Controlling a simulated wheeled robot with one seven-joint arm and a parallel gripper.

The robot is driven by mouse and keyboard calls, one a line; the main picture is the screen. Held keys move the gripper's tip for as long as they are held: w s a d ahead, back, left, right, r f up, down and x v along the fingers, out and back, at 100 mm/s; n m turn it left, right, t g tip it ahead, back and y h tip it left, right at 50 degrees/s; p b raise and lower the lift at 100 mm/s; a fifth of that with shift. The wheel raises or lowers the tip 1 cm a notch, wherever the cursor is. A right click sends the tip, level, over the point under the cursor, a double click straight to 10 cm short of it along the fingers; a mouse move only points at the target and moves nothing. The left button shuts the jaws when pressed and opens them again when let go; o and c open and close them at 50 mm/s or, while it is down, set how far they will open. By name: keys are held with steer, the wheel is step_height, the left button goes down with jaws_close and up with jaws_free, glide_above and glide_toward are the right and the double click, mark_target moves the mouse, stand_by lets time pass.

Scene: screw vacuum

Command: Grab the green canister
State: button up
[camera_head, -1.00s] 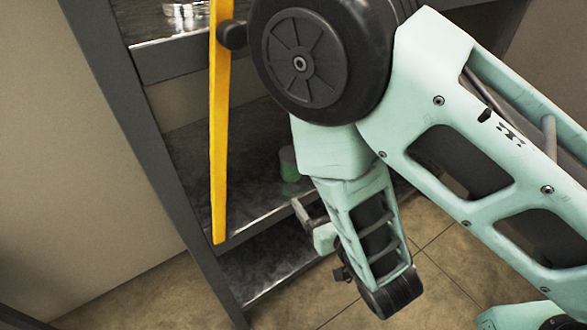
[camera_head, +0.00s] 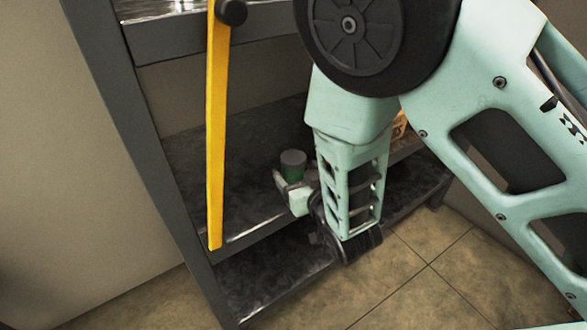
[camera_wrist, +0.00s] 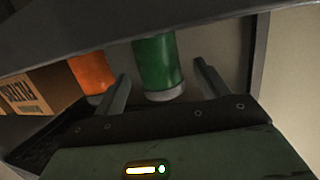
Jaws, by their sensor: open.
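The green canister (camera_head: 292,166) with a grey cap stands on the middle shelf of the dark rack in the head view. In the wrist view the green canister (camera_wrist: 157,64) shows between and beyond my two fingers, with a pale grey end. My gripper (camera_wrist: 165,82) is open, one finger to each side of the canister in the picture. In the head view my gripper (camera_head: 290,184) is at the shelf's front, close to the canister and partly covering its lower part. I cannot tell whether the fingers touch it.
An orange canister (camera_wrist: 92,72) and a cardboard box (camera_wrist: 38,92) stand to the left in the wrist view. The rack's shelf board (camera_wrist: 200,16) crosses the top of that view. A yellow bar (camera_head: 216,130) hangs in front of the rack. The lower shelf (camera_head: 270,284) looks bare.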

mark_target(298, 172)
steer(key=x, duration=0.3)
steer(key=shift+w+r, duration=0.1)
steer(key=shift+w, duration=0.15)
steer(key=c, duration=1.1)
